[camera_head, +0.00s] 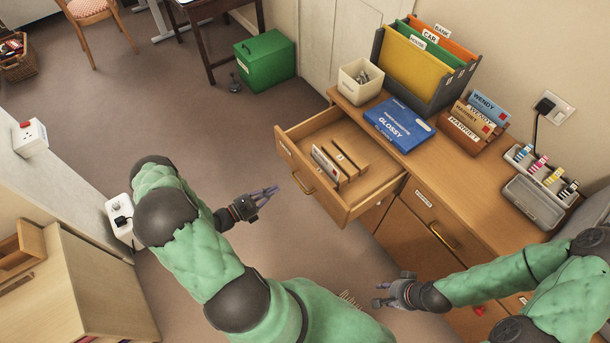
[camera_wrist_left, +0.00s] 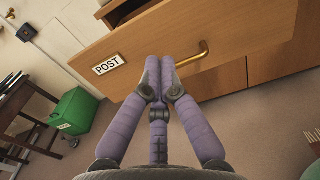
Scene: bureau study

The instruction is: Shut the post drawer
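The post drawer (camera_head: 283,152) is pulled well out of the wooden desk in the head view. Its front bears a brass handle (camera_head: 302,183) and holds upright cards between dividers inside. In the left wrist view the drawer front (camera_wrist_left: 225,30) shows a POST label (camera_wrist_left: 108,65) and the handle (camera_wrist_left: 190,59). My left gripper (camera_head: 276,191) is shut and empty, in front of the drawer front; its fingers (camera_wrist_left: 160,62) point at it between label and handle. Whether they touch it is unclear. My right gripper (camera_head: 376,294) is open and empty, low beside the desk front.
The desk top holds a blue box (camera_head: 398,122), a file rack (camera_head: 425,70), a white pot (camera_head: 360,82) and a card holder (camera_head: 468,130). A second desk drawer (camera_head: 435,215) is shut. A green bin (camera_head: 264,61) stands behind. The floor left of the drawer is clear.

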